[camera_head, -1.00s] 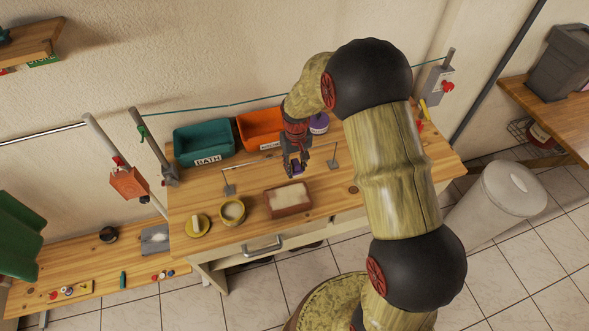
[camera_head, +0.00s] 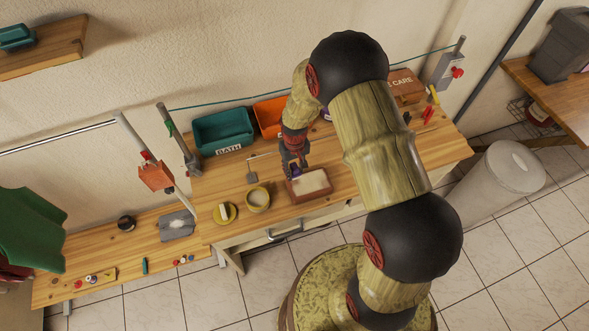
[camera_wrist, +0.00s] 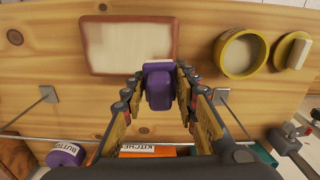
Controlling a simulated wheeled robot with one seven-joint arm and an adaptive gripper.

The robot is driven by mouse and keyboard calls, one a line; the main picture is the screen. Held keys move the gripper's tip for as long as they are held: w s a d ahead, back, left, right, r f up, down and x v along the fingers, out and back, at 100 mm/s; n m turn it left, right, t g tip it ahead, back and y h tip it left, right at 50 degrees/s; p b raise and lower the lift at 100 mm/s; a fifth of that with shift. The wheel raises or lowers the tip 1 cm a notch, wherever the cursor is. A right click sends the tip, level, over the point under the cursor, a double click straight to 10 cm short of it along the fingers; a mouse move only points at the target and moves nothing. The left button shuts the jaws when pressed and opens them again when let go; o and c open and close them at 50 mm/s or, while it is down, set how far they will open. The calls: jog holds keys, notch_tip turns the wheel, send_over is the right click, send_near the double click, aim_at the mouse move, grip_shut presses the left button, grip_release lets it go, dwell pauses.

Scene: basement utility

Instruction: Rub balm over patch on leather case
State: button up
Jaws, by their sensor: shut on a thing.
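The leather case (camera_head: 328,192) is a reddish-brown flat box with a large pale patch on top. It lies on the wooden bench and shows in the wrist view (camera_wrist: 85,45). My gripper (camera_head: 294,164) is shut on a purple applicator (camera_wrist: 158,88) with a pale end. The applicator (camera_head: 296,171) is by the case's back-left edge; contact is unclear. A round yellow pot (camera_head: 257,199) with pale content, likely the balm, stands open left of the case. Its yellow lid (camera_head: 232,217) lies beside it with a pale block on it.
A teal bin (camera_head: 222,132) labelled BATH and an orange bin (camera_head: 268,115) stand behind. A thin metal rail on small stands (camera_head: 252,177) runs between bins and case. A lower bench (camera_head: 110,245) at left holds small items. My arm hides part of the bench's right side.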

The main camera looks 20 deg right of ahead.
aim_at(295, 182)
jog(key=shift+s+d+f+b, duration=0.1)
jog(key=shift+f+b, duration=0.3)
jog(key=shift+b, duration=0.05)
jog(key=shift+f+b, duration=1.35)
jog(key=shift+f, duration=0.5)
jog(key=shift+f+b, duration=0.6)
jog(key=shift+f, duration=0.15)
jog(key=shift+f, duration=0.1)
dwell(0.4)
jog(key=shift+s, duration=0.1)
